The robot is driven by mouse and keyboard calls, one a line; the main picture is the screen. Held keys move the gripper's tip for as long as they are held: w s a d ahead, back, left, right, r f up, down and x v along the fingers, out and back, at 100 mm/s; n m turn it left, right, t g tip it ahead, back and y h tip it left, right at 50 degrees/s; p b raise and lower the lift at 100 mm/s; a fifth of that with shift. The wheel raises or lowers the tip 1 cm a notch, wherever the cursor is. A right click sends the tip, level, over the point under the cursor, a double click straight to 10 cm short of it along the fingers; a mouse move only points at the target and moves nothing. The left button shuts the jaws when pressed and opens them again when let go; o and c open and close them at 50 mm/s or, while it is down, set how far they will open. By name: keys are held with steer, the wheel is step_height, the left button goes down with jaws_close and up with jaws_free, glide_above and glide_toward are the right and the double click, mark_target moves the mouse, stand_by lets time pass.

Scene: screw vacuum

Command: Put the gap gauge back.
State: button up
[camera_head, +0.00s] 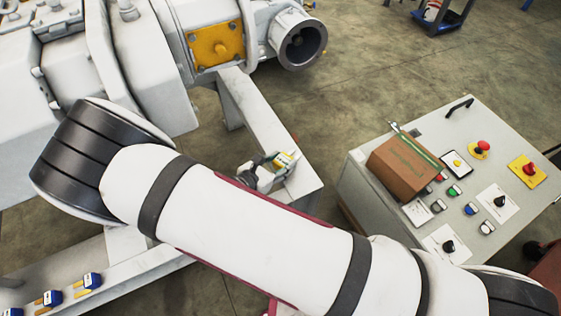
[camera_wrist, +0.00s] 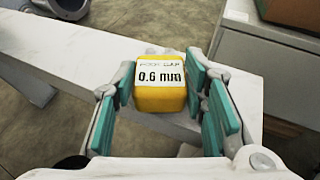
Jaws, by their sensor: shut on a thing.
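A yellow gap gauge (camera_wrist: 161,92) with a white label reading "0.6 mm" sits between the teal pads of my gripper (camera_wrist: 160,105) in the wrist view. My gripper is shut on it. In the head view the gauge (camera_head: 285,160) and my gripper (camera_head: 262,172) are at the end of a white beam (camera_head: 262,125), partly behind my arm. I cannot tell whether the gauge touches the beam. Blue-and-yellow blocks (camera_head: 92,281) stand in a row on another white beam at the lower left.
A grey control panel (camera_head: 372,205) with buttons and knobs stands at the right, with a brown box (camera_head: 403,168) on it. The large white machine (camera_head: 140,60) fills the upper left. Bare floor (camera_head: 350,90) lies between machine and panel.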

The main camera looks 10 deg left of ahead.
steer(key=shift+f, duration=0.2)
steer(key=o, duration=1.3)
steer(key=shift+o, duration=0.2)
steer(key=shift+r, duration=0.1)
steer(key=shift+r, duration=0.2)
steer(key=p+v, duration=0.2)
steer(key=v, duration=1)
steer(key=shift+p, duration=0.4)
steer(key=shift+f, duration=0.15)
